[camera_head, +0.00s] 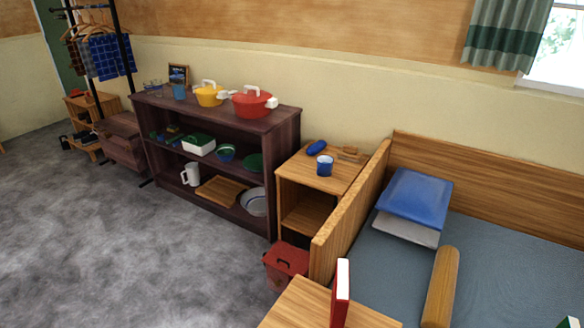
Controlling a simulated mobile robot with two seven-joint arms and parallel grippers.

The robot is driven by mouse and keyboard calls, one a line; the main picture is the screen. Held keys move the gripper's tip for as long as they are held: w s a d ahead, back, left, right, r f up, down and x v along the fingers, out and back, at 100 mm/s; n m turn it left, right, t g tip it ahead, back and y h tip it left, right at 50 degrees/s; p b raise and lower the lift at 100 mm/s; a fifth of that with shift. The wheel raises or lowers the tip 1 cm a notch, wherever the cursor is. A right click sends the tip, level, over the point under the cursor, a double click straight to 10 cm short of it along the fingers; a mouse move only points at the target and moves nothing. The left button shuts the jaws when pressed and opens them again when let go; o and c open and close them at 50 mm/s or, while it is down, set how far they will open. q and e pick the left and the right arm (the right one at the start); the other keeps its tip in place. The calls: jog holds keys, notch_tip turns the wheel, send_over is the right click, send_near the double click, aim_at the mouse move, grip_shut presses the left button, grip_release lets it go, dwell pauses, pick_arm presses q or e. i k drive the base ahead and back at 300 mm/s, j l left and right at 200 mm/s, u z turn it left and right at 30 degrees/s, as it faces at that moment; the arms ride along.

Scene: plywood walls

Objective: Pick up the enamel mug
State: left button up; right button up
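A small blue mug (325,166) stands upright on top of the wooden nightstand (301,175), between the dark shelf and the bed; it looks like the enamel mug. A dark blue rounded object (317,147) lies just behind it, and a small brown wooden item (351,154) lies to its right. A white jug or mug (190,174) stands on the bottom level of the dark shelf. Neither of my grippers shows in the head view.
The dark shelf (205,110) holds a yellow pot (209,96), a red pot (252,104) and dishes. A red box (286,263) sits on the floor before the nightstand. The bed's wooden end board (345,215) rises at the nightstand's right. Grey floor (130,250) is clear at left.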

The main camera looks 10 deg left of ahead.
aim_at(323, 168)
jog(key=k+z, duration=0.15)
jog(key=k, duration=0.45)
jog(key=k+l+z, duration=0.15)
jog(key=k, duration=0.45)
jog(key=z, duration=1.75)
jog(key=j+z, duration=0.4)
jog(key=k+j+z, duration=0.1)
jog(key=z, duration=0.35)
jog(key=k+j, duration=0.15)
jog(key=j, duration=0.25)
jog(key=k+j, duration=0.15)
jog(key=j, duration=0.2)
jog(key=k+j, duration=0.15)
jog(key=j, duration=0.25)
jog(key=k+j, duration=0.15)
jog(key=j, duration=0.25)
jog(key=k+j, duration=0.15)
jog(key=j, duration=0.2)
jog(key=k+j, duration=0.15)
jog(key=j, duration=0.25)
jog(key=k+j, duration=0.15)
jog(key=j, duration=0.25)
jog(key=k+j, duration=0.15)
jog(key=j, duration=0.25)
